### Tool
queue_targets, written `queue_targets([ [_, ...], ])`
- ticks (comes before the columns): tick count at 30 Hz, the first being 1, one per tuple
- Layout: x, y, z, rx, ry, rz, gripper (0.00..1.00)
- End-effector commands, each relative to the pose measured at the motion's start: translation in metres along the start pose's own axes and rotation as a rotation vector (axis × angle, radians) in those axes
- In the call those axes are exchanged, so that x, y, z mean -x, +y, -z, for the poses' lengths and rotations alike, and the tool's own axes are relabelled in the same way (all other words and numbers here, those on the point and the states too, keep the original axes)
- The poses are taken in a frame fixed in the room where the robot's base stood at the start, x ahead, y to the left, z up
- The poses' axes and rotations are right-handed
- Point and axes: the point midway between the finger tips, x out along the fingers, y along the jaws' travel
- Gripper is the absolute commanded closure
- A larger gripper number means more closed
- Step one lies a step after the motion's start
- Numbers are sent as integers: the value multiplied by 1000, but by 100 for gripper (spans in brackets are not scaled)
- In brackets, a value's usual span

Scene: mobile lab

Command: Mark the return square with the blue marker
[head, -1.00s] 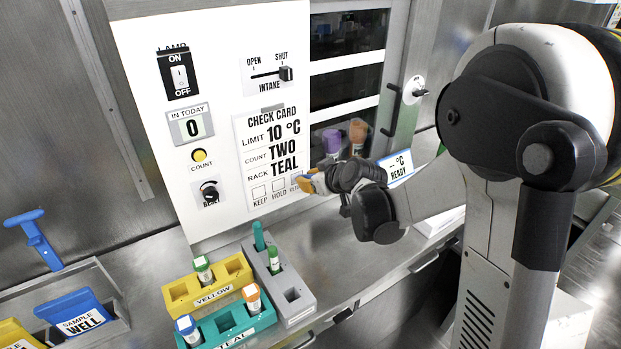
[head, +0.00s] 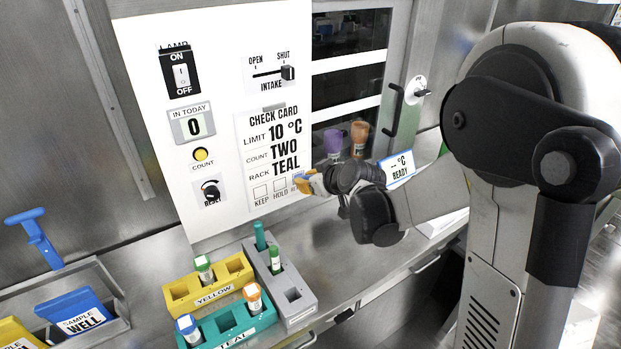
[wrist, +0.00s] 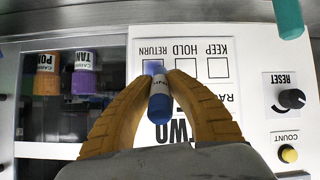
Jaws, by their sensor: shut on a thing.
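The check card (head: 272,150) is on the white panel, and it shows upside down in the wrist view (wrist: 200,90). Its return square (wrist: 153,66) has blue inside its outline; the keep and hold squares beside it look blank. My gripper (wrist: 163,84) is shut on the blue marker (wrist: 160,102), which points at the card. The marker's far end is at the return square's lower edge in the wrist view; I cannot tell whether it touches. In the head view my gripper (head: 311,183) covers part of the return square.
A reset knob (wrist: 291,98) and a yellow count button (wrist: 288,154) are on the panel. Purple (head: 333,140) and orange (head: 359,138) capped tubes show beside my gripper. The yellow rack (head: 207,288), teal rack (head: 238,325) and grey rack (head: 298,299) stand on the counter below.

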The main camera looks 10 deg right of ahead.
Motion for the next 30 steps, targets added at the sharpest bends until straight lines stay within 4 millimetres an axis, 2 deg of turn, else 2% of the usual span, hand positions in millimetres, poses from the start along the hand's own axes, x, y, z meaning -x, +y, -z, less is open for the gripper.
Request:
queue_targets([
  [12, -2, 24, -3, -1, 0, -2, 100],
  [24, 0, 0, 0, 0, 0, 0, 100],
  [30, -1, 9, -1, -1, -1, -2, 100],
])
